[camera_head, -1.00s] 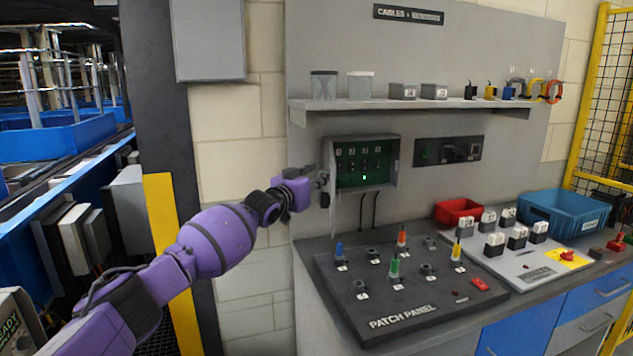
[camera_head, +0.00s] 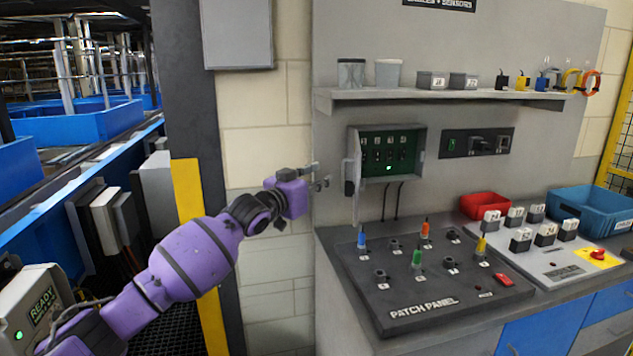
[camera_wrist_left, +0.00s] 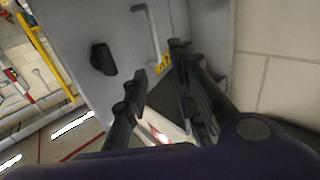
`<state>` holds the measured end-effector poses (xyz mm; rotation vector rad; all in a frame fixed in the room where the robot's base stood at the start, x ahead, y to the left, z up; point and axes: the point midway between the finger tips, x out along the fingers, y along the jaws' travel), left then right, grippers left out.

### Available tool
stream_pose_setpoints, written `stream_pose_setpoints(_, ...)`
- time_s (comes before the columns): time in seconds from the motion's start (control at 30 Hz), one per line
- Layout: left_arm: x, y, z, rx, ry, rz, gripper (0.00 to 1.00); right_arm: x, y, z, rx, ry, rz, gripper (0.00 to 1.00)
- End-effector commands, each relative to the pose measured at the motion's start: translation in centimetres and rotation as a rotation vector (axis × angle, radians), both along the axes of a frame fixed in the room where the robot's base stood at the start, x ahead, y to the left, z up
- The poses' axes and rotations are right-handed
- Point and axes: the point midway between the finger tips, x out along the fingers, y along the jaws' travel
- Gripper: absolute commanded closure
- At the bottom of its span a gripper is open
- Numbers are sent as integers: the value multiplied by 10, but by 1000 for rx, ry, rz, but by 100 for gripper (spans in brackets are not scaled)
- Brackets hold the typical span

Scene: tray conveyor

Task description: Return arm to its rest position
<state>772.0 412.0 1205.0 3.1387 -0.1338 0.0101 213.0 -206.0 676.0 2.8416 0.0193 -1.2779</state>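My left gripper (camera_head: 320,178) is empty and its two fingers are apart, at the end of my purple arm in the head view. It is in front of the wall, left of the open door (camera_head: 354,175) of the small wall box (camera_head: 424,160), with a gap between them. In the left wrist view the two dark fingers (camera_wrist_left: 158,60) stand apart with nothing between them. A grey panel with a black knob (camera_wrist_left: 103,60) and a grey handle (camera_wrist_left: 150,35) is beyond them. My right gripper is in neither view.
Below the box stands the bench with the patch panel (camera_head: 425,310) and its coloured plugs. A shelf (camera_head: 440,96) with cups and small devices is above. A red bin (camera_head: 485,206) and a blue bin (camera_head: 590,211) sit at right. A yellow-edged post (camera_head: 198,250) is behind my arm.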

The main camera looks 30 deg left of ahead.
Motion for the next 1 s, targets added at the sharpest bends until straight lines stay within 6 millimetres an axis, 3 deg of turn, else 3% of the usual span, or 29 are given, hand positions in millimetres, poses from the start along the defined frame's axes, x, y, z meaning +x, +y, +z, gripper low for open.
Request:
stream_pose_setpoints(0.63,-7,0,0,2,-1,0,75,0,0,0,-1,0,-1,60)
stream_pose_setpoints(0.77,-8,-7,5,130,-23,2,75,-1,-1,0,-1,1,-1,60)
stream_pose_setpoints(0.8,-10,-22,-9,180,-21,-12,75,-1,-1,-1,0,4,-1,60)
stream_pose_setpoints(0.87,-18,-35,-42,223,4,-22,75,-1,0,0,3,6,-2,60)
stream_pose_setpoints(1.0,-53,-66,-134,290,90,-50,75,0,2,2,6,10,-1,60)
